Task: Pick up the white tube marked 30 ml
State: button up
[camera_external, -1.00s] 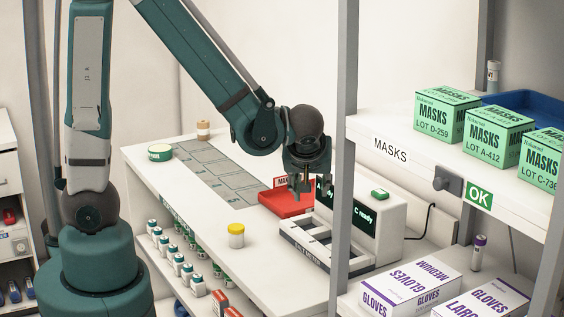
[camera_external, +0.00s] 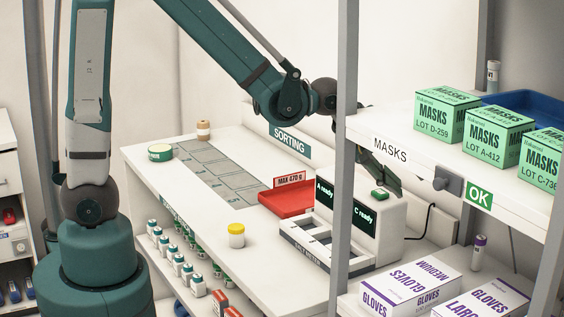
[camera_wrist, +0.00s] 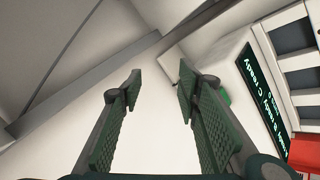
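No marking of 30 ml can be read in either view. A small white tube (camera_external: 493,76) with a grey cap stands upright on the upper shelf, behind the mask boxes. A second white tube (camera_external: 478,255) with a purple cap stands upright on the lower shelf behind the glove boxes. I cannot tell which, if either, is the marked one. My gripper (camera_wrist: 160,76) is open and empty in the wrist view, its two fingers well apart. In the external view it is partly hidden by the shelf post, above the test device and left of both tubes.
The grey shelf post (camera_external: 347,130) and upper shelf edge (camera_external: 415,162) are close to my gripper. Green mask boxes (camera_external: 492,135) line the shelf before a blue tray (camera_external: 530,103). A red tray (camera_external: 285,200) and the device (camera_external: 388,222) are on the white counter.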

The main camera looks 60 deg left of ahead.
jog(key=w+d+r+n+t+h, duration=0.1)
jog(key=w+d+r+h, duration=0.1)
jog(key=w+d+r, duration=0.2)
jog(key=n+g+h+p, duration=0.2)
jog(key=n+g, duration=0.4)
jog(key=n, duration=0.5)
send_near(475, 270)
notch_tip(475, 270, up, 4)
jog(key=w, duration=0.3)
jog(key=shift+s+d+f+n+g, duration=0.15)
jog(key=shift+s+f+n+g, duration=0.2)
jog(key=shift+g, duration=0.25)
jog(key=shift+w+f, duration=0.1)
jog(key=shift+x, duration=1.2)
jog(key=shift+x, duration=2.65)
jog(key=c, duration=0.9)
